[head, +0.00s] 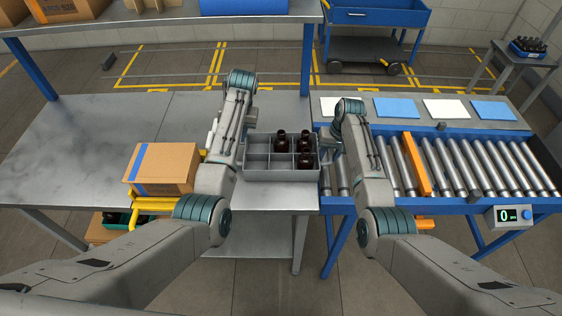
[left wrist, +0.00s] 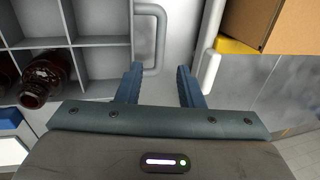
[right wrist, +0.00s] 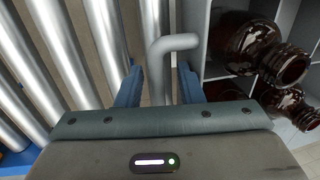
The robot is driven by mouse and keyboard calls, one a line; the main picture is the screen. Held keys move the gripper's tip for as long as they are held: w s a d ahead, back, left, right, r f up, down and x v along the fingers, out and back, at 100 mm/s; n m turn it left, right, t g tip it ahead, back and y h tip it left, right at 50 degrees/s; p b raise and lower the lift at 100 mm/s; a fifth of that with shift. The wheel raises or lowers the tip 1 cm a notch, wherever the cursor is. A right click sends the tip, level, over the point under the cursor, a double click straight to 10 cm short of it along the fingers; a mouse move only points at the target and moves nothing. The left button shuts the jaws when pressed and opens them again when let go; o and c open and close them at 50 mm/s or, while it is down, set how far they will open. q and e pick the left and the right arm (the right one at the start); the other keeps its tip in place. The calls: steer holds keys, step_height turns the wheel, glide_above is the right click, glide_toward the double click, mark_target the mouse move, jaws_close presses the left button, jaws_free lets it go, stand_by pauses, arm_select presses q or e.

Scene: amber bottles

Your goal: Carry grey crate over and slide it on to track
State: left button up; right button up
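The grey crate (head: 280,175) stands on the metal table at its right end, beside the roller track (head: 455,165). It has compartments; several dark amber bottles (head: 305,161) stand in its middle and right ones, and the left ones look empty. My left gripper (left wrist: 160,72) is open at the crate's left handle (left wrist: 160,35), whose bar lies between the fingertips. My right gripper (right wrist: 160,72) is open with the right handle (right wrist: 176,42) between its fingers. In the head view my arms partly hide both grippers and the crate's ends.
A cardboard box (head: 163,167) sits on a yellow stand left of the crate. An orange bar (head: 417,165) lies across the track. Blue and white sheets (head: 396,108) lie behind the rollers. A display box (head: 507,216) hangs at the track's front. The table's left part is clear.

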steer(key=shift+r, duration=0.1)
arm_select(q)
steer(key=v, duration=0.3)
steer(key=shift+r, duration=0.35)
arm_select(e)
step_height(320, 180, up, 12)
steer(key=d, duration=0.2)
steer(key=shift+f, duration=0.2)
steer(key=shift+w+d, duration=0.1)
